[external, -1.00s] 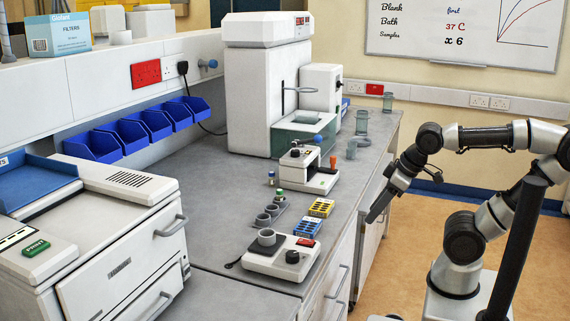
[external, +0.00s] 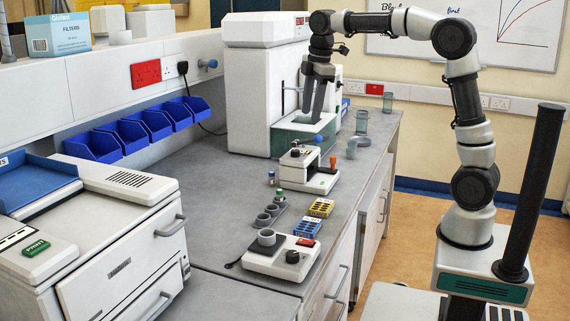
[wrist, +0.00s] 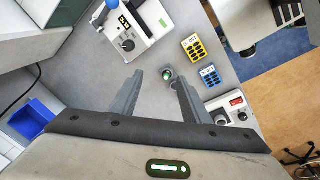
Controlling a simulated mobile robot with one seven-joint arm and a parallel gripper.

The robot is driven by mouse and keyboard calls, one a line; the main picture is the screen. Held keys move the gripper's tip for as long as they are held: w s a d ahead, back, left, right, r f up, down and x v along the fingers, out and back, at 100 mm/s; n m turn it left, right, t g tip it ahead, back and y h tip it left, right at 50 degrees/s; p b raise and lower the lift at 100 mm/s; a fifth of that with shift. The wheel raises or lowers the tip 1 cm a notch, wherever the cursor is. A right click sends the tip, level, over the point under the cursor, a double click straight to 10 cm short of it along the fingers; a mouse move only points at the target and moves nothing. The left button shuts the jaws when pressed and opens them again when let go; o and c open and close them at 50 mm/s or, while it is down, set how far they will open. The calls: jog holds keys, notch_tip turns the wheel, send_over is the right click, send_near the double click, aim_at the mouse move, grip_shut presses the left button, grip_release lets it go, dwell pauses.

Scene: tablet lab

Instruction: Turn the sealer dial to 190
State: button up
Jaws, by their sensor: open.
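A small white bench device (external: 322,183), which looks like the sealer, stands mid-bench with a blue-knobbed lever and an orange part. Its black dial (external: 295,153) faces the near side; the dial also shows in the wrist view (wrist: 128,45). The dial's markings are too small to read. My gripper (external: 312,116) points down above and behind this device, before the large white machine. It is open and empty; its fingers (wrist: 160,77) are spread apart in the wrist view, with the dial beyond the left fingertip. Nothing touches the dial.
A second white unit (external: 262,265) with a black knob (external: 292,256) and red display stands nearer. The large white machine (external: 250,90) stands behind. The left bench strip is clear.

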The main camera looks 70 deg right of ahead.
aim_at(295, 150)
jog(key=w+d+r+n+g+p, duration=0.1)
jog(key=w+d+n+g+p, duration=0.1)
jog(key=w+d+n+p, duration=0.4)
jog(key=shift+m+y, duration=0.3)
jog(key=shift+m, duration=0.5)
jog(key=f+b, duration=0.1)
jog(key=f, duration=0.4)
jog(key=w+d+f+b, duration=0.1)
jog(key=f, duration=0.5)
jog(key=w+d+f+b, duration=0.1)
jog(key=f, duration=0.5)
jog(key=shift+w+d, duration=0.15)
jog(key=shift+d, duration=0.1)
jog(key=shift+c, duration=0.3)
jog(key=shift+r, duration=0.1)
jog(key=c, duration=1)
